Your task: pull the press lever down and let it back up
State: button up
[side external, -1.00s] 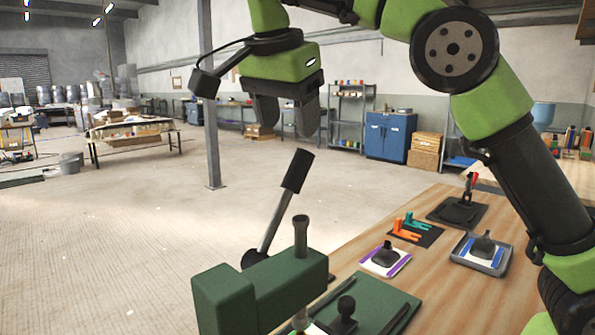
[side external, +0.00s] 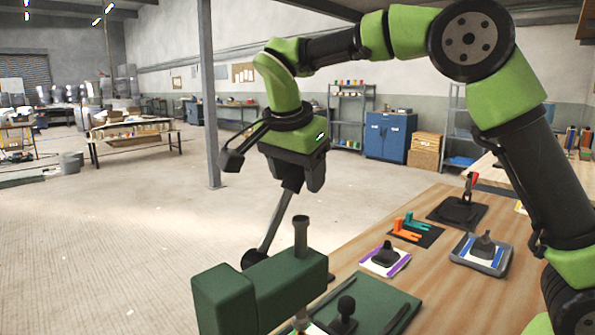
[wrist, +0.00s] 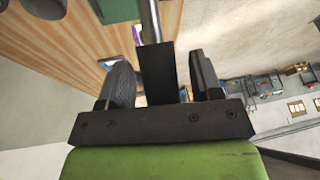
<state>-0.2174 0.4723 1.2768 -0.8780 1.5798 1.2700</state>
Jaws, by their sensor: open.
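The green press (side external: 262,290) stands at the near edge of the table. Its lever (side external: 273,228) is raised, tilting up and to the right, with a black grip at its top. My gripper (side external: 296,182) has come down over the grip, which is mostly hidden behind the fingers in the side view. In the wrist view the black grip (wrist: 158,75) lies between the two fingers of my gripper (wrist: 161,82), with a gap on both sides. The jaws are open and not closed on it.
On the wooden table (side external: 365,225) are a green base plate (side external: 375,305) with a black knob, a purple-edged pad (side external: 385,260), a grey tray (side external: 482,255), orange and teal pieces (side external: 410,226) and a dark fixture (side external: 458,210). The space left of the press is clear.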

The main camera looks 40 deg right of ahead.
grip_shut()
jog(key=shift+d, duration=0.1)
jog(key=shift+d+f+y, duration=0.5)
jog(key=shift+d+y, duration=0.2)
jog(key=d+f+m+y, duration=0.1)
jog(key=d+f+y, duration=0.4)
jog(key=f+y, duration=0.4)
jog(key=shift+f+y, duration=0.3)
jog(key=shift+f, duration=1.15)
jog(key=shift+s, duration=0.1)
